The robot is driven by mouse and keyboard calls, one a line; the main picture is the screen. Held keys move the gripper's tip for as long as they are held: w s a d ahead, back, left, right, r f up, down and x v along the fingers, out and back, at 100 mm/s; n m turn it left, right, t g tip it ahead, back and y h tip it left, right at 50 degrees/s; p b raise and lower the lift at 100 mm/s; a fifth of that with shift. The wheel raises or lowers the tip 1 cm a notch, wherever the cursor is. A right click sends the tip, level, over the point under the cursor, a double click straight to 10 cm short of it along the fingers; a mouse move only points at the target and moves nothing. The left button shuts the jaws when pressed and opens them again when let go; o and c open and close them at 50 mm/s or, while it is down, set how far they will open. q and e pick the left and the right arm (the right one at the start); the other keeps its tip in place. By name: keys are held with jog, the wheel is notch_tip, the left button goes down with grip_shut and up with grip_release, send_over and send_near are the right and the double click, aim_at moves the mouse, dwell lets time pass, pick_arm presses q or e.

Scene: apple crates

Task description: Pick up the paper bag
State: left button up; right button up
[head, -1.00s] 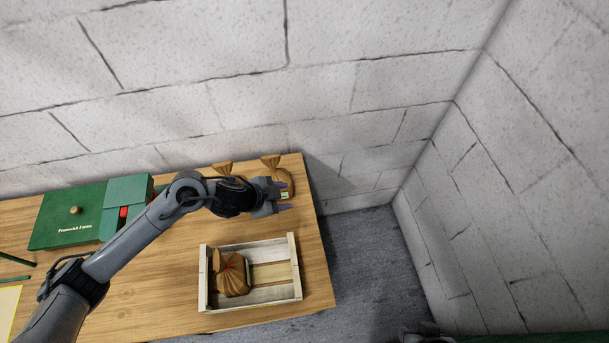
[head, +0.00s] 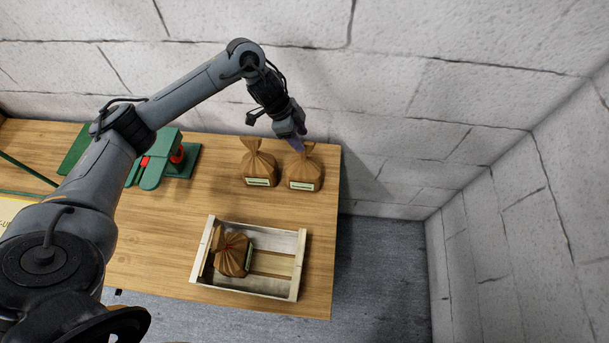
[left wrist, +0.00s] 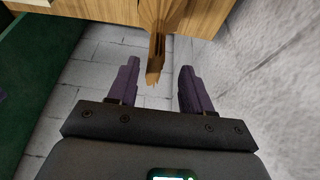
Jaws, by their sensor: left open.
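Two brown paper bags with twisted tops and pale labels stand side by side near the table's back right corner: a left bag (head: 258,168) and a right bag (head: 306,174). A third paper bag (head: 233,256) lies in the left part of a wooden crate (head: 272,292). My left gripper (head: 297,143) is open and empty at the top of the right bag, pointing down. In the left wrist view a bag's twisted top (left wrist: 156,62) shows between the purple fingers (left wrist: 158,67); contact cannot be told. My right gripper is out of view.
A block wall (head: 390,110) rises close behind the table. The wooden tabletop (head: 170,222) is bare between box and crate.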

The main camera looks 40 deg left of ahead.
aim_at(308, 153)
pick_arm(q)
jog(key=shift+s+p+x, duration=0.15)
jog(key=shift+p+x, duration=0.05)
jog(key=shift+x, duration=1.25)
jog(key=shift+s+p+x, duration=0.1)
jog(key=shift+p+x, duration=0.1)
jog(key=shift+x, duration=1.3)
jog(key=shift+d, duration=0.15)
grip_shut()
jog(key=shift+r, duration=0.1)
